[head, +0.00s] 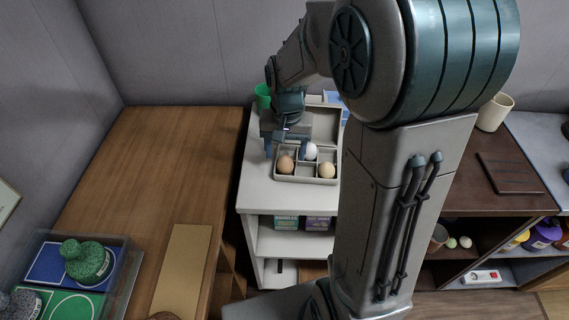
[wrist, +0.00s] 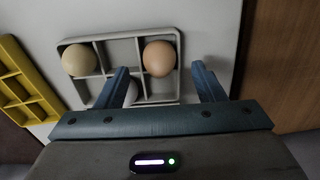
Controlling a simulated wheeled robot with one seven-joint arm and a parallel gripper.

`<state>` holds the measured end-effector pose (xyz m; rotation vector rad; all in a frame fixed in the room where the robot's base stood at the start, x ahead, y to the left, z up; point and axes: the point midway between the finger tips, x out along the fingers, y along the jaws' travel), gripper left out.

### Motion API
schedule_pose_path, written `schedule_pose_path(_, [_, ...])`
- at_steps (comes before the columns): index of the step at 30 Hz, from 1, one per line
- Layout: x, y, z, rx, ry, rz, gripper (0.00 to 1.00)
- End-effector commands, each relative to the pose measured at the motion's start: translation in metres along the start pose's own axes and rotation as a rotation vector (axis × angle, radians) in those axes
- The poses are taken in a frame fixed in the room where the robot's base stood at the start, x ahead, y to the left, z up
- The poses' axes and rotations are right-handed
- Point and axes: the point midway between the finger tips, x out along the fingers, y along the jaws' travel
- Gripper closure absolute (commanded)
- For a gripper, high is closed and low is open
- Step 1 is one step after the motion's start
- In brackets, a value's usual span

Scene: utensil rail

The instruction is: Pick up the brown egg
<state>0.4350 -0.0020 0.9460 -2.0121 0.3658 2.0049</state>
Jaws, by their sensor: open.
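The brown egg (head: 285,164) sits in a front compartment of a grey divided box (head: 306,181) on a white shelf unit. It also shows in the wrist view (wrist: 159,58), ahead of and between my fingertips. A cream egg (head: 327,170) sits in another compartment of the same box. A white egg (head: 310,151) is in a compartment behind, partly hidden by a finger in the wrist view (wrist: 131,92). My gripper (head: 285,153) is open and empty over the box, beside the brown egg; I cannot tell the exact gap to it.
A green cup (head: 262,92) stands behind my gripper. The white top (head: 258,185) is bare left of the box. A yellow divided tray (wrist: 42,88) shows in the wrist view. A wooden counter (head: 160,160) is at left, a cream cup (head: 495,111) at right.

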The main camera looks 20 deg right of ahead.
Motion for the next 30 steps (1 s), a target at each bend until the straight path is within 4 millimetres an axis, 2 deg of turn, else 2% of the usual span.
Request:
schedule_pose_path(3, [0.017,0.001,0.001,0.0,-0.003,0.001,0.38])
schedule_pose_path(6, [0.024,0.001,0.001,0.0,-0.003,0.001,0.38])
schedule_pose_path(13, [0.025,0.001,0.0,0.0,0.0,0.0,0.38])
schedule_pose_path(17, [0.025,0.001,0.0,0.0,0.0,0.0,0.64])
schedule_pose_path(18, [0.025,0.001,0.0,0.0,0.0,0.0,0.68])
schedule_pose_path(30, [0.022,0.0,0.0,0.0,0.001,0.0,0.68])
